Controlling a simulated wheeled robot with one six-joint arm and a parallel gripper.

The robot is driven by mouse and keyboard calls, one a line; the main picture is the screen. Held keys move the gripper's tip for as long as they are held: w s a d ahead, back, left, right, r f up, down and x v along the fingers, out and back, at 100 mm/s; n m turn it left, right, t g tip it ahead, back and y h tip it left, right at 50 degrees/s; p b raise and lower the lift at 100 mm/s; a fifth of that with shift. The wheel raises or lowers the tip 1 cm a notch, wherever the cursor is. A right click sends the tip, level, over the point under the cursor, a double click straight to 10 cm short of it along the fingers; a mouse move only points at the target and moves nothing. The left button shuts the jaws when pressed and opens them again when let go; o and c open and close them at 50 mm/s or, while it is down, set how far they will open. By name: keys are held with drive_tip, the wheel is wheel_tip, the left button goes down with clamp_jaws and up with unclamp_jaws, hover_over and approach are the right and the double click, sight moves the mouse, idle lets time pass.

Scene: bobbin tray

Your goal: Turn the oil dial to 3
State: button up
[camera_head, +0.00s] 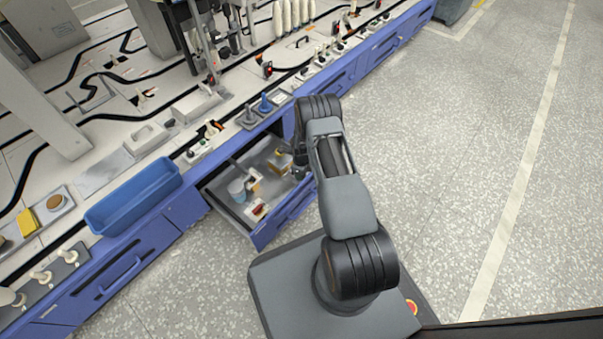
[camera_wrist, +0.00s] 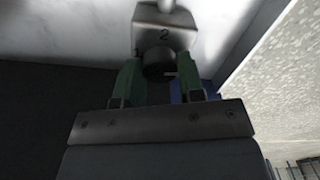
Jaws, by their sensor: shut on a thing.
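The oil dial (camera_wrist: 158,63) is a dark round knob below a pale metal plate (camera_wrist: 165,28) marked with a 2, in the wrist view. A small light line shows at the knob's lower right; other marks on the plate are too small or blurred to read. My gripper (camera_wrist: 160,78) has its green fingers on either side of the knob and is shut on it. In the head view my arm reaches over an open drawer, and I cannot make out the dial there.
The open drawer (camera_head: 231,209) sticks out from the blue bench and holds several small items. A blue bin (camera_head: 135,197) stands on the bench edge at left. Bobbins and small fittings line the bench top. The grey floor (camera_head: 450,160) at right is clear.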

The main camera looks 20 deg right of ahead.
idle(0.3)
drive_tip(key=o, duration=0.9)
wheel_tip(320, 180, up, 14)
drive_tip(key=p, duration=0.6)
drive_tip(key=shift+f, duration=0.1)
drive_tip(key=s+a+r+n+t+p, duration=0.2)
drive_tip(key=r+n+p, duration=0.55)
drive_tip(key=r, duration=1.35)
drive_tip(key=s+a+r+n+p, duration=0.3)
drive_tip(key=r+p, duration=0.7)
drive_tip(key=r, duration=1)
drive_tip(key=s+a+r+n+p, duration=0.2)
drive_tip(key=s+r+n+p, duration=0.3)
drive_tip(key=r, duration=0.5)
drive_tip(key=s+a+r+n+t+p, duration=0.1)
drive_tip(key=s+a+r+n+p, duration=0.1)
drive_tip(key=s+r+n+p, duration=0.4)
drive_tip(key=s+a+r+n+p, duration=0.2)
drive_tip(key=s+r+n+p, duration=0.4)
drive_tip(key=r, duration=0.8)
drive_tip(key=shift+t, duration=0.3)
